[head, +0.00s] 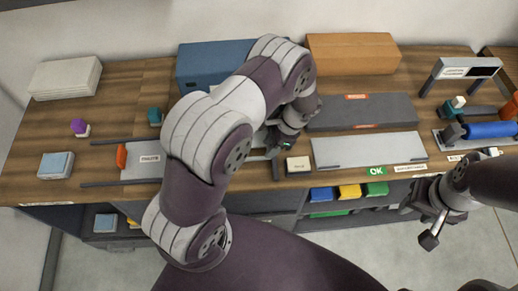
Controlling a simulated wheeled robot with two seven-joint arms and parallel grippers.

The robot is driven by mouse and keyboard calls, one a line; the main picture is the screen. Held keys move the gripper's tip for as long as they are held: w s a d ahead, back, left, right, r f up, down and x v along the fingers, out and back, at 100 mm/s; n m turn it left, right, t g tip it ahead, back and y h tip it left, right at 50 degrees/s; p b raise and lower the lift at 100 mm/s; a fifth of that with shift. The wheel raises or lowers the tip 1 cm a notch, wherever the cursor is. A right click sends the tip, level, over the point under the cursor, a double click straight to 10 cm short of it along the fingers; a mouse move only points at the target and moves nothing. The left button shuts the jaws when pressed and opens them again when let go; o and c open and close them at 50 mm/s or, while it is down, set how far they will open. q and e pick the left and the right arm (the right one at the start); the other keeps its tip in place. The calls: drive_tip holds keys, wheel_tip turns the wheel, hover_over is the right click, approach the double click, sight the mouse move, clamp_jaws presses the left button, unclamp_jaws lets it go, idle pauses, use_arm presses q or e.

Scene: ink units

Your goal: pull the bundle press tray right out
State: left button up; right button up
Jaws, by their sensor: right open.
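A pale grey tray (142,169) with an orange handle (121,156) at its left end and a small label lies between two dark rails on the left of the bench. I take it as the press tray, but its label is too small to read. My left arm hides its right part. My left gripper (276,145) points down over the bench right of that tray, well away from the orange handle; its fingers are partly hidden, and I cannot tell whether they are open. My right gripper (431,222) is open in front of the bench at the right, apart from everything.
A blue box (211,59) and an orange-brown box (352,52) stand at the back. A dark slab (363,110) and a light plate (367,149) lie right of my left gripper. Coloured bins (349,191) sit below. A blue roller (490,130) is far right.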

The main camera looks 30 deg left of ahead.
sight(256, 158)
use_arm(q)
drive_tip(key=shift+s+a+r+p, duration=0.15)
drive_tip(key=shift+s+a+r, duration=0.05)
drive_tip(key=shift+s+a, duration=0.3)
drive_tip(key=shift+s+a+r+p, duration=0.15)
drive_tip(key=shift+s+a, duration=0.2)
drive_tip(key=shift+a, duration=0.1)
drive_tip(key=x, duration=0.4)
drive_tip(key=shift+w+d+f+p, duration=0.2)
drive_tip(key=shift+w+f+p, duration=0.1)
drive_tip(key=shift+f, duration=0.2)
drive_tip(key=shift+s+a+f, duration=0.15)
drive_tip(key=shift+a+f, duration=0.05)
drive_tip(key=shift+f, duration=0.05)
drive_tip(key=shift+s, duration=0.2)
drive_tip(key=shift+w+d, duration=0.1)
clamp_jaws()
